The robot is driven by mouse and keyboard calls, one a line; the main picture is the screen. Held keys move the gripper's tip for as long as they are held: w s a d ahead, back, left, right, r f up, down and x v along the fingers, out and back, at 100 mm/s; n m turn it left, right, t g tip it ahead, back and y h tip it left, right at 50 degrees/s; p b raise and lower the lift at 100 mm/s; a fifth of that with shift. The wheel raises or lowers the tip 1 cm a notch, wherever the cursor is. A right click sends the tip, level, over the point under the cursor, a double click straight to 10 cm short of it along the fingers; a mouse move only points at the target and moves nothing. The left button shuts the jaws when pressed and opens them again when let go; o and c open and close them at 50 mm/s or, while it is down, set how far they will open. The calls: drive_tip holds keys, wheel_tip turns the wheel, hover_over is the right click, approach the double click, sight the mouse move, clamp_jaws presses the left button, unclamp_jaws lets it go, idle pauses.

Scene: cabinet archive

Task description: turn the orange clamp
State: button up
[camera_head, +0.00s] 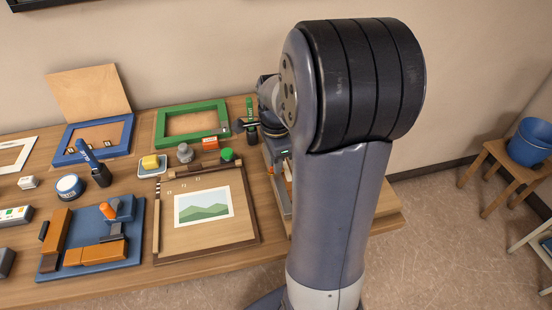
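A blue board (128,261) lies at the front left of the bench. On it stands a blue clamp-like block (126,208) with an orange handle (107,211), tilted. This looks like the orange clamp. Orange-brown bars (96,254) and dark blocks lie around it on the board.
A framed landscape picture (205,207) lies right of the blue board. My arm hides the bench's right part.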

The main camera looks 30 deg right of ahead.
drive_tip(key=o, duration=0.3)
drive_tip(key=shift+o, duration=0.2)
wheel_tip(320, 180, up, 6)
drive_tip(key=p, duration=0.5)
drive_tip(key=shift+r, duration=0.1)
wheel_tip(320, 180, up, 11)
drive_tip(key=shift+b, duration=0.35)
drive_tip(key=shift+f, duration=0.25)
